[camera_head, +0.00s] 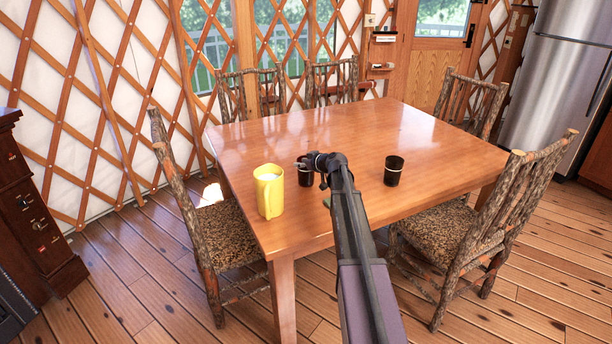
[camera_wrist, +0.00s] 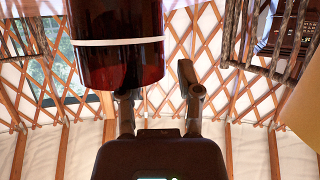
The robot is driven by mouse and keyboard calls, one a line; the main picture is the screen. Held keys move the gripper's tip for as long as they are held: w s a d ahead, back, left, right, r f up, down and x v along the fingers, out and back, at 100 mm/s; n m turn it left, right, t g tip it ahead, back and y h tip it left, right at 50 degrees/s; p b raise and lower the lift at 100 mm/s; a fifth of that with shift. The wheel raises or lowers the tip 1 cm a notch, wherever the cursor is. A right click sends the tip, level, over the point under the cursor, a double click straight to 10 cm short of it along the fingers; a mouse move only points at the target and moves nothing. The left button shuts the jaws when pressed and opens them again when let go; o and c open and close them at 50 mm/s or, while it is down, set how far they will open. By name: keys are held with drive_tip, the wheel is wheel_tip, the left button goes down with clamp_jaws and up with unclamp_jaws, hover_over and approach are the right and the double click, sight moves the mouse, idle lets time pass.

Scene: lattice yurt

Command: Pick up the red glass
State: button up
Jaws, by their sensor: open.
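A dark red glass (camera_wrist: 105,62) with a pale band shows large and close in the upper left of the wrist view. My gripper (camera_wrist: 160,85) is open there, with nothing held between its fingers. The glass overlaps the left finger's tip in that view, and I cannot tell whether they touch. In the head view, my gripper (camera_head: 306,161) is over the table at a dark glass (camera_head: 305,178), partly covering its top. A second dark glass (camera_head: 393,171) stands upright to the right, apart from my gripper. Both glasses look nearly black in the head view.
A yellow pitcher (camera_head: 269,192) stands on the wooden table (camera_head: 330,125), left of my gripper near the table's left edge. Several rustic chairs (camera_head: 455,225) surround the table. The back of the tabletop is clear. A dark chest (camera_head: 28,205) stands at the far left.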

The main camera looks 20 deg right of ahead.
drive_tip(key=shift+c, duration=0.3)
clamp_jaws()
drive_tip(key=shift+r, duration=0.15)
wheel_tip(320, 180, up, 3)
drive_tip(key=p, duration=0.3)
drive_tip(key=s+d+r+p, duration=0.1)
drive_tip(key=s+d+p, duration=0.1)
drive_tip(key=s+d, duration=0.7)
drive_tip(key=d, duration=0.3)
drive_tip(key=shift+s+d+r, duration=0.35)
drive_tip(key=shift+s, duration=0.05)
